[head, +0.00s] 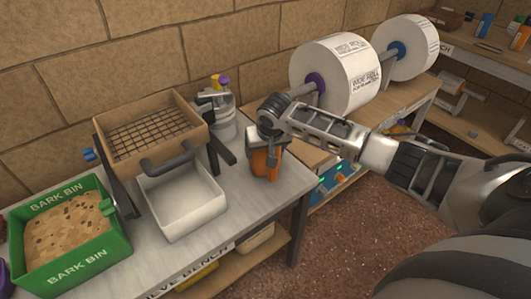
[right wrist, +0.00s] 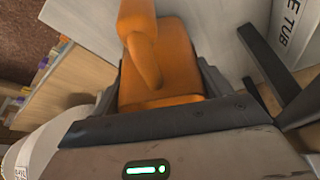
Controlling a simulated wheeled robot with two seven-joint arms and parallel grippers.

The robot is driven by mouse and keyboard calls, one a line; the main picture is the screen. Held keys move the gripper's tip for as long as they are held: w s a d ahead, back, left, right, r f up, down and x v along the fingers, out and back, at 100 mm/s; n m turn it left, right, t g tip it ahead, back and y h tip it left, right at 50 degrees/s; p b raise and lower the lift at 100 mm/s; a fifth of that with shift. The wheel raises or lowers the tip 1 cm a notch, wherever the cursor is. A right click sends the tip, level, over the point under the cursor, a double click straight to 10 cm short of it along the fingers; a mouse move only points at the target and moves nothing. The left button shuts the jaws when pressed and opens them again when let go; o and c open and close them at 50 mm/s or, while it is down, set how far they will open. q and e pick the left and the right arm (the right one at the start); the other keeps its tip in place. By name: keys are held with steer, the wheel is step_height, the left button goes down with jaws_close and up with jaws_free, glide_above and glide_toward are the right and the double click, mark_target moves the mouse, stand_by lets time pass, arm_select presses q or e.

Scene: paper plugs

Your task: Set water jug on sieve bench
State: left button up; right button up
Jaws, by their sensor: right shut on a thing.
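The orange water jug (head: 262,166) is at the right end of the grey sieve bench (head: 240,195). My right gripper (head: 274,148) is shut on the jug, coming from the right and above. In the right wrist view the orange jug (right wrist: 158,65) sits between the fingers, its handle or spout toward the camera. The jug looks upright. I cannot tell whether its base touches the bench top or hangs just above it. My left gripper is not in view.
A wooden sieve (head: 150,128) stands above a white tub (head: 185,205), left of the jug. A green bark bin (head: 70,258) is at the far left. A grey container (head: 218,122) stands behind. Large paper rolls (head: 335,75) are on the bench to the right.

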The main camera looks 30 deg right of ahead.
steer(key=shift+f, duration=0.65)
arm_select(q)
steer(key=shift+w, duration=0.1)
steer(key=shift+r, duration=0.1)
arm_select(e)
steer(key=shift+f, duration=0.1)
steer(key=o, duration=1.1)
steer(key=shift+r, duration=0.45)
arm_select(q)
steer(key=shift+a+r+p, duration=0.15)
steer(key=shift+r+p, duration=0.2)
steer(key=shift+p, duration=0.7)
arm_select(e)
steer(key=v, duration=1.1)
steer(key=shift+s+a+r, duration=0.1)
steer(key=shift+s+r, duration=0.05)
steer(key=shift+s, duration=0.1)
